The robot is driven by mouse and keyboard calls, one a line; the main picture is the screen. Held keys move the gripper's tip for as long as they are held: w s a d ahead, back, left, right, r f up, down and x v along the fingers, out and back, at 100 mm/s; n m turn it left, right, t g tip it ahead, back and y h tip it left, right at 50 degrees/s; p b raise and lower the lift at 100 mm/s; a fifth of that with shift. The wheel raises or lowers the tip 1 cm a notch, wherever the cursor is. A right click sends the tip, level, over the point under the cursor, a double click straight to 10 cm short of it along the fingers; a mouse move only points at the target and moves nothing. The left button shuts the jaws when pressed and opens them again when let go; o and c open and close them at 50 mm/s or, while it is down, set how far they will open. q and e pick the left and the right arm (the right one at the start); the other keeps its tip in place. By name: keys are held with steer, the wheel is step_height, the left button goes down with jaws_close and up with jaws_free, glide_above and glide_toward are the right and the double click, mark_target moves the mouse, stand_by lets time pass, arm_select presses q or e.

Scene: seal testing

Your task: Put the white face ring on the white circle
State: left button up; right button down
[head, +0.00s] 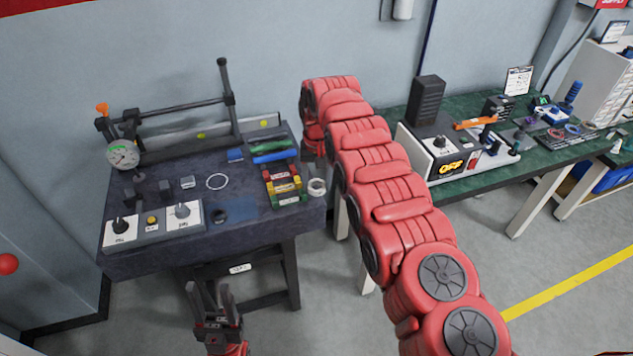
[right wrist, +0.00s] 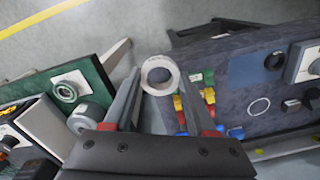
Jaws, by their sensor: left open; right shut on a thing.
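The white face ring (right wrist: 148,82) is a thick, pale ring. My right gripper (right wrist: 158,85) is shut on it, between its fingertips. In the head view the ring (head: 317,192) is just off the right edge of the dark table, below my right wrist; much of the gripper is hidden there by my arm. The white circle (head: 217,181) is a thin outline on the dark table top, left of the ring. It also shows in the right wrist view (right wrist: 258,107), right of the ring and apart from it. My left gripper (head: 214,302) is open and empty, low in front of the table.
Red, yellow and green blocks (head: 284,184) lie between the ring and the circle. Small dark blocks (head: 166,188), a switch panel (head: 183,212) and a dial gauge stand (head: 123,154) are on the same table. A green bench (head: 480,162) with equipment stands to the right.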

steer(key=shift+s+d+r, duration=0.1)
steer(key=shift+s+d, duration=0.1)
steer(key=shift+d, duration=0.1)
steer(key=shift+w+d+r, duration=0.2)
steer(key=shift+d, duration=0.4)
steer(key=shift+w+d+r, duration=0.15)
steer(key=shift+d+r, duration=0.1)
steer(key=shift+d, duration=0.3)
steer(key=shift+w+d+r, duration=0.2)
steer(key=shift+d, duration=0.4)
